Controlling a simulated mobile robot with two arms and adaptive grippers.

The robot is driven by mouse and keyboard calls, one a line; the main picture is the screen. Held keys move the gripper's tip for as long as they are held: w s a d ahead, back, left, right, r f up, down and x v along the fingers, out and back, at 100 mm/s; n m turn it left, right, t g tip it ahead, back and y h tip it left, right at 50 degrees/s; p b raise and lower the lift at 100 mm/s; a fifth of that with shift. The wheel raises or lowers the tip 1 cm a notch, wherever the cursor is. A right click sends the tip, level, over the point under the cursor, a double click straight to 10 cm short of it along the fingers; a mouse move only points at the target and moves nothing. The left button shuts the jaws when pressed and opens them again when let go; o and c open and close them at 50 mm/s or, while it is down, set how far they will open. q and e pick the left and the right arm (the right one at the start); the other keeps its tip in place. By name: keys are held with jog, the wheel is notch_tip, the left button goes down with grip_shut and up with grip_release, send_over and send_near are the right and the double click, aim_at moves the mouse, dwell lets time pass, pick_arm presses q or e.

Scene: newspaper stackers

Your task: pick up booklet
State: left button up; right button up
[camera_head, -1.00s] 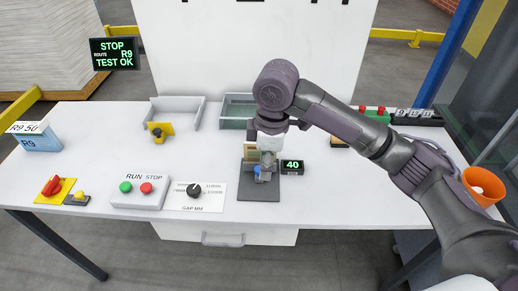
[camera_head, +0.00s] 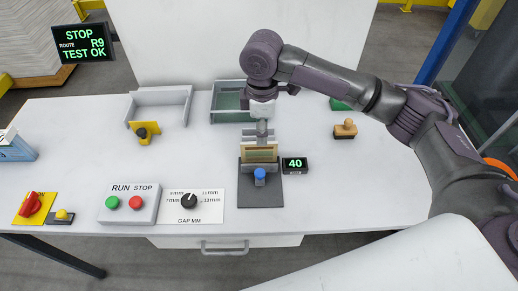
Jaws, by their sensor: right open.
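A tan and yellowish piece that looks like the booklet (camera_head: 260,154) stands upright in a dark grey fixture (camera_head: 260,194) with a blue knob, near the middle of the table. My right gripper (camera_head: 262,133) points down just above and behind the booklet's top edge. It is open; at this size I cannot tell whether its fingers touch or straddle the booklet. My left gripper is out of view.
A display reading 40 (camera_head: 294,164) stands right of the fixture. A gap dial panel (camera_head: 190,205) and a RUN/STOP box (camera_head: 129,203) lie to its left. A green tray (camera_head: 228,116) and a grey tray (camera_head: 160,96) are behind. A wooden-handled stamp (camera_head: 345,129) is right.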

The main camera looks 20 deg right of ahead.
jog(key=f, duration=0.1)
jog(key=p, duration=0.2)
send_over(259, 161)
jog(key=f, duration=0.5)
jog(key=shift+w+d, duration=0.1)
jog(key=shift+w, duration=0.1)
jog(key=shift+w+f, duration=0.1)
jog(key=shift+f, duration=0.4)
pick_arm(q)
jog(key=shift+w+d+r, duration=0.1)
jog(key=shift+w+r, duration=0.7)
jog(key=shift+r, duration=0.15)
pick_arm(e)
grip_shut()
